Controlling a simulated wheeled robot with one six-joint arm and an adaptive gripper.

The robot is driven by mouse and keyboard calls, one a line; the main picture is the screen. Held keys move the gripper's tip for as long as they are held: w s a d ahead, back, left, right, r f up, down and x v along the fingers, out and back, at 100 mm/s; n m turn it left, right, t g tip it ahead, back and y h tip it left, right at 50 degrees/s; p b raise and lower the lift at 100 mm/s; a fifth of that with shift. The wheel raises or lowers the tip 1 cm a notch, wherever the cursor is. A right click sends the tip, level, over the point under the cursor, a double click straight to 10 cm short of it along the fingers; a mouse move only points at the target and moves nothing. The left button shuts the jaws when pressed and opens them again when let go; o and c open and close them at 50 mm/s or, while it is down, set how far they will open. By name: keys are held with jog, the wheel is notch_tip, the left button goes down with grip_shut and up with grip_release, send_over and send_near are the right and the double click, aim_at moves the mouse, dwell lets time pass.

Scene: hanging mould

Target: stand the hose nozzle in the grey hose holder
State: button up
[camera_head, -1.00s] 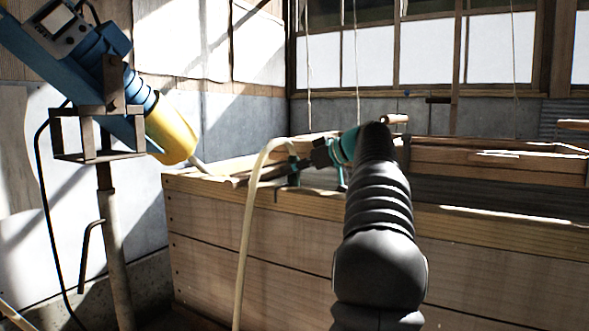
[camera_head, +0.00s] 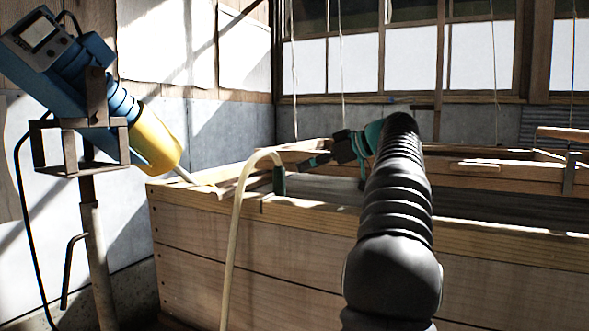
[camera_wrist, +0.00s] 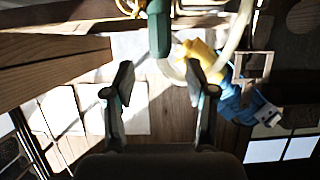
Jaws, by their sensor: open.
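The hose nozzle (camera_head: 279,181) is a short dark green cylinder standing roughly upright at the vat's near rim, its pale hose arching from its top. It also shows in the wrist view (camera_wrist: 158,28), beyond the fingertips at the top middle. My gripper (camera_head: 310,164) is to the right of the nozzle and a little higher, apart from it. In the wrist view my gripper (camera_wrist: 160,68) has its fingers spread with nothing between them. I cannot make out the grey hose holder clearly, nor whether the nozzle's lower end sits in it.
The pale hose (camera_head: 235,230) hangs down the front of the wooden vat (camera_head: 290,250). A blue and yellow machine (camera_head: 155,140) on a metal stand is at the left. Thin cords hang behind the vat. Open air lies above the rim.

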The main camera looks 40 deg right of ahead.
jog(key=shift+v, duration=1.15)
jog(key=shift+m+g, duration=0.6)
jog(key=a, duration=0.2)
jog(key=w+a+f, duration=0.1)
jog(key=a, duration=0.1)
jog(key=w+a, duration=0.1)
jog(key=a, duration=0.1)
jog(key=shift+w+a+f, duration=0.2)
jog(key=shift+a+f, duration=0.05)
jog(key=shift+a, duration=0.15)
jog(key=s+a+f+m+g+h, duration=0.15)
jog(key=a+f, duration=0.35)
jog(key=a, duration=0.6)
jog(key=s+a+f+m+g, duration=0.25)
jog(key=a+f, duration=0.25)
jog(key=a, duration=0.5)
jog(key=s+a+f+g+h, duration=0.1)
jog(key=s+a+f+h, duration=0.1)
jog(key=s+a+f, duration=0.4)
jog(key=s+a+f+h, duration=0.2)
jog(key=s+a+f, duration=0.5)
jog(key=s+f, duration=0.5)
notch_tip(320, 180, down, 4)
jog(key=shift+s+r+n+g, duration=0.15)
jog(key=shift+n+g, duration=0.15)
jog(key=shift+g, duration=0.1)
